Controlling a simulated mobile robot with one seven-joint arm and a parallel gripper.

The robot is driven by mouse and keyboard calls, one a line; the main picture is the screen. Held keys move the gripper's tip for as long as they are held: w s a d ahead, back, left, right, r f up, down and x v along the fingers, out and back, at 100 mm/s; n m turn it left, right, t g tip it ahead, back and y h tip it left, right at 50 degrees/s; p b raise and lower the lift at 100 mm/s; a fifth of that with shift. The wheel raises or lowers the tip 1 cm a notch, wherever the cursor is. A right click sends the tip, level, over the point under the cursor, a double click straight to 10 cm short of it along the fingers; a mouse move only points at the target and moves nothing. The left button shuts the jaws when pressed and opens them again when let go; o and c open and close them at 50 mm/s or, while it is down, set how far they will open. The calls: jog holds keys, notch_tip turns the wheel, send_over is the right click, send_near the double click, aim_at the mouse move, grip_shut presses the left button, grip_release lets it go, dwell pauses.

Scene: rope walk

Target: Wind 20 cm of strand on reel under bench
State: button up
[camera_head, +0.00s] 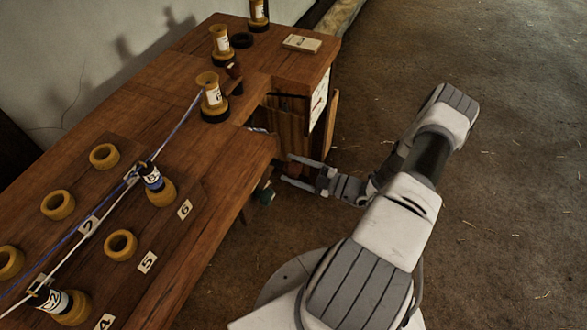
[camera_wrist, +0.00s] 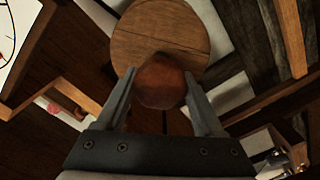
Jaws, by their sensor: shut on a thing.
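My gripper (camera_head: 288,170) reaches in at the bench's right side, below the top. In the wrist view my gripper (camera_wrist: 160,80) is shut on a reddish-brown rounded knob (camera_wrist: 161,86), one finger on each side. Behind the knob is a round wooden disc (camera_wrist: 158,28), which looks like the reel's face. In the head view the reel is hidden under the bench (camera_head: 150,100), and only a little of the knob (camera_head: 294,169) shows. A pale strand (camera_head: 92,225) and a blue strand (camera_head: 180,122) run along the bench top. Strand on the reel cannot be seen.
A white dial (camera_head: 319,100) is on the bench's end, near a wooden panel (camera_head: 331,122). Bobbins (camera_head: 212,103) and yellow rings (camera_head: 104,156) stand on top. Wooden members (camera_wrist: 286,35) surround the gripper closely. Open floor (camera_head: 480,200) lies to the right.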

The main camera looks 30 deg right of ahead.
jog(key=shift+s, duration=0.1)
dwell(0.3)
jog(key=o, duration=1.4)
jog(key=shift+c, duration=0.2)
jog(key=shift+d, duration=0.1)
jog(key=p+v, duration=0.1)
jog(key=v, duration=1.6)
jog(key=shift+s, duration=0.1)
